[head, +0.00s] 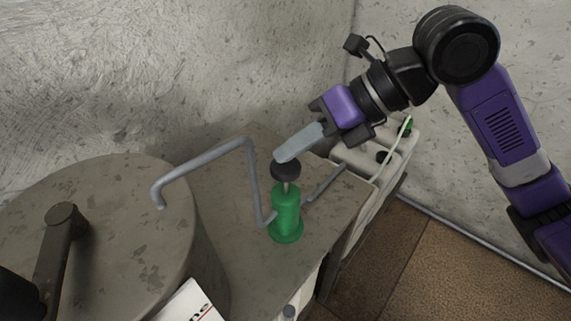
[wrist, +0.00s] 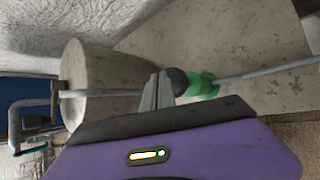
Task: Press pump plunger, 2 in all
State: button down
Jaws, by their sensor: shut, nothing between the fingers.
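A green pump (head: 286,218) stands upright on a grey speckled bench top. Its plunger has a thin metal rod and a dark round knob (head: 286,172) on top, with some rod showing between knob and body. My gripper (head: 281,156) is shut and empty, reaching in from the right with its fingertips just above the knob. I cannot tell whether they touch it. In the wrist view the fingers (wrist: 157,92) are together beside the dark knob (wrist: 178,82), with the green pump body (wrist: 200,86) behind it.
A bent grey pipe (head: 204,170) rises left of the pump and arches over a large grey drum (head: 100,230). Pale containers (head: 372,158) sit behind the bench's right edge. The brown floor (head: 440,260) is clear at right.

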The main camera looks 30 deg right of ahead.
aim_at(292, 165)
jog(key=shift+f+b, duration=1.95)
jog(key=shift+b, duration=0.3)
dwell(2.1)
jog(key=shift+r, duration=0.1)
jog(key=shift+r+p, duration=1.25)
jog(key=shift+r, duration=1)
jog(key=shift+r+p, duration=1.4)
jog(key=shift+r, duration=1.15)
